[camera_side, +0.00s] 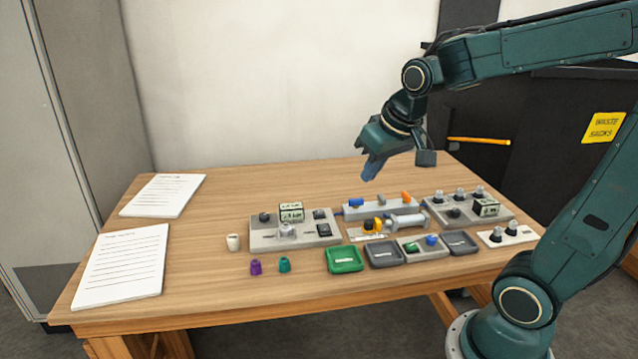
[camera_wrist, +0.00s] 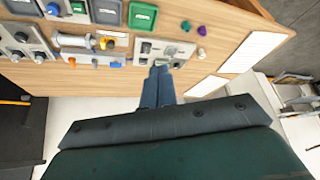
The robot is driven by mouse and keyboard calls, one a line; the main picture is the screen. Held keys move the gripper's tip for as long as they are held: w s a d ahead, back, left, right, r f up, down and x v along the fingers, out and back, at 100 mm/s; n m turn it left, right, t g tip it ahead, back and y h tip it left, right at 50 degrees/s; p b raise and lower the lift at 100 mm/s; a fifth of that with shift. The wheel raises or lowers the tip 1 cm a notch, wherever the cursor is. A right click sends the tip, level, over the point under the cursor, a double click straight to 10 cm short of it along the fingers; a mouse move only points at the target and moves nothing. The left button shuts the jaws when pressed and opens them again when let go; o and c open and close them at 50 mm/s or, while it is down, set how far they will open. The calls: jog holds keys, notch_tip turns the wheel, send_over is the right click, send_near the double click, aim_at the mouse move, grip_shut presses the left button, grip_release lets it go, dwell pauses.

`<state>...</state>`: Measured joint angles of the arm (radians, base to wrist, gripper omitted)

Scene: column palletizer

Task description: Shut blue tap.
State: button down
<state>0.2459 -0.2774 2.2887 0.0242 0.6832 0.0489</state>
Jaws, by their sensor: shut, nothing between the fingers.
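A pale grey block (camera_side: 378,211) near the back of the equipment carries three small coloured handles. The blue tap (camera_side: 356,202) is at its left end, with a grey handle (camera_side: 381,199) in the middle and an orange one (camera_side: 406,196) at the right. In the wrist view the blue tap (camera_wrist: 116,65) shows left of my fingers. Which way its handle is turned is too small to tell. My gripper (camera_side: 369,174) is shut and empty, above and behind the block, clear of it. Its blue-grey fingers (camera_wrist: 158,74) point toward the table in the wrist view.
A switch panel with a display (camera_side: 291,212) lies left of the block, a knob panel (camera_side: 455,213) right. In front are a yellow-and-grey cylinder fitting (camera_side: 405,221), a green tray (camera_side: 345,260) and grey trays (camera_side: 384,255). Papers (camera_side: 125,265) lie left; table's back is clear.

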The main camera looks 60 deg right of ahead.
aim_at(356, 202)
jog(key=w+d+f+m+g, duration=0.1)
jog(key=w+d+f, duration=0.3)
jog(key=d+f, duration=0.4)
jog(key=w+d+f+m+h, duration=0.1)
jog(key=w+d+f+m, duration=0.3)
jog(key=d, duration=1)
jog(key=shift+w+f+g+h, duration=0.3)
jog(key=shift+w+f+g, duration=0.15)
jog(key=shift+f, duration=1.4)
jog(key=shift+w+d+x, duration=0.15)
jog(key=shift+x, duration=2.45)
jog(key=shift+w+d+x, duration=0.1)
jog(key=shift+x, duration=2.55)
jog(key=shift+w+d+r, duration=0.2)
jog(key=shift+w+d, duration=0.85)
